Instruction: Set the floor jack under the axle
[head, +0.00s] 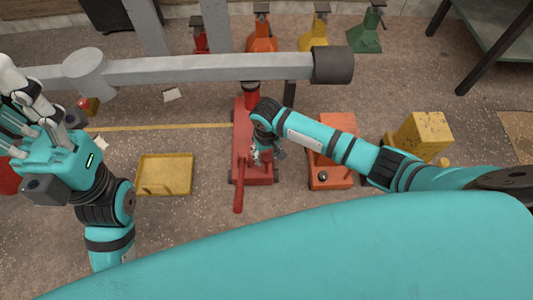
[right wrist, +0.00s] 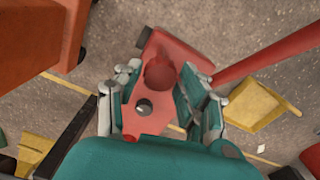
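The red floor jack (head: 241,142) stands on the floor with its long handle (head: 238,192) pointing toward me. The axle is a grey horizontal beam (head: 210,70) with a dark end (head: 333,65). The jack's far end reaches the beam's near edge in the head view; whether its saddle lies beneath is unclear. My right gripper (head: 267,154) is low over the jack's near part. In the right wrist view its fingers (right wrist: 165,92) stand apart, on both sides of a round red post (right wrist: 159,72) of the jack. My left gripper (head: 28,112) is open and empty at the left.
A yellow tray (head: 165,175) lies left of the jack. An orange-red box (head: 331,160) and a yellow block (head: 425,135) stand to the right. Several coloured jack stands (head: 262,33) line the back. A dark-legged table (head: 500,30) is at the back right.

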